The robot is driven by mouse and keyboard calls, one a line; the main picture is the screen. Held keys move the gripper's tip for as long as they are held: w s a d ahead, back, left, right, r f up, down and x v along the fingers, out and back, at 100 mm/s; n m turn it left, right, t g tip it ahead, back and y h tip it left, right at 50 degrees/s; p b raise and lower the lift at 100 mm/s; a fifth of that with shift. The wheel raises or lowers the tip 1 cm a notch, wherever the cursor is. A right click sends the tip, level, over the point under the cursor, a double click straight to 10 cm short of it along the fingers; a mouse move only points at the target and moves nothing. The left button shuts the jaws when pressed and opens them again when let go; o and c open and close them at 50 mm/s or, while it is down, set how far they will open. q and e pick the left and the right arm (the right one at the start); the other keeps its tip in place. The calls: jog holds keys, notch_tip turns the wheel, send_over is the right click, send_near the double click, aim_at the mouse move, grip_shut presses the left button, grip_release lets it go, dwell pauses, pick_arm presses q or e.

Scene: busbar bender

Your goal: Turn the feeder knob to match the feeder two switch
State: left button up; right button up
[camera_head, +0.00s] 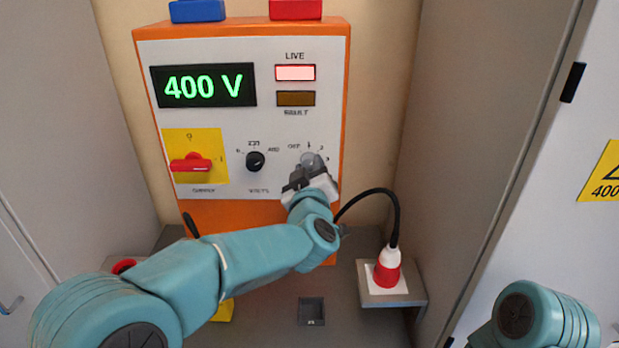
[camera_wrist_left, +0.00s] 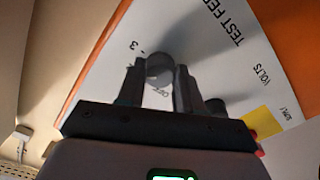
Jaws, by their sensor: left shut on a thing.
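The feeder knob (camera_head: 311,160) is a round grey knob at the right of the orange-and-white panel (camera_head: 145,60), with OFF, 1, 2 and 3 marked around it. My left gripper (camera_head: 309,173) is shut on this knob. In the left wrist view the knob (camera_wrist_left: 160,66) shows between the two dark fingers of the gripper (camera_wrist_left: 160,88). The knob's pointer is hidden, so its setting cannot be read. I cannot make out a switch labelled feeder two. Part of my right arm is at the lower right; its gripper is out of view.
A black volts knob (camera_head: 255,161) and a red switch (camera_head: 191,163) on a yellow plate sit left of the feeder knob. The display (camera_head: 203,85) reads 400 V. The LIVE lamp (camera_head: 295,73) is lit. A red plug (camera_head: 387,268) with a black cable stands lower right.

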pick_arm(q)
jog(key=shift+r+n, duration=0.1)
jog(key=shift+n, duration=0.2)
jog(key=o, duration=1)
jog(key=shift+w, duration=0.1)
jog(key=shift+o, duration=0.2)
jog(key=s+b, duration=0.3)
jog(key=s, duration=1.3)
jog(key=shift+s+b, duration=0.2)
jog(key=shift+b, duration=0.1)
jog(key=shift+s, duration=0.15)
